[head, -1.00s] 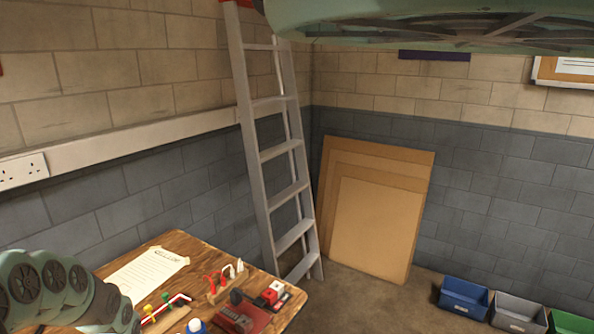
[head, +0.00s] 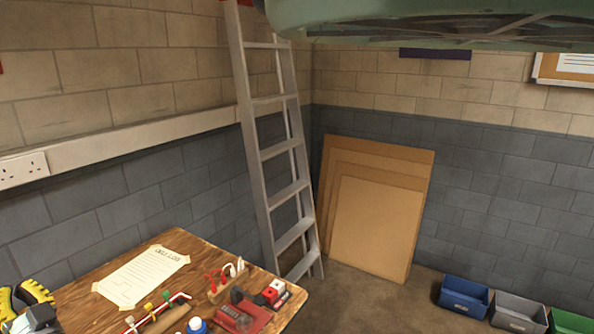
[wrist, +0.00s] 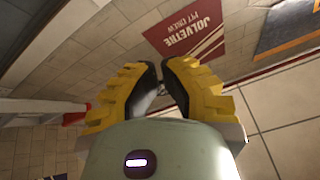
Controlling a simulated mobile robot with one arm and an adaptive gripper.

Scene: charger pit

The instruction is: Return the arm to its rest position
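In the wrist view, my gripper (wrist: 160,75) shows both fingers with a narrow gap between the pads. Nothing is held in that gap. Most of my arm is out of view.
On the bench lie a taped paper sheet (head: 142,275), a red device (head: 240,315) and several small tools. A ladder (head: 275,150) and brown boards (head: 375,225) lean at the walls. Bins (head: 465,296) stand on the floor. The wrist view shows a dark red sign (wrist: 187,33).

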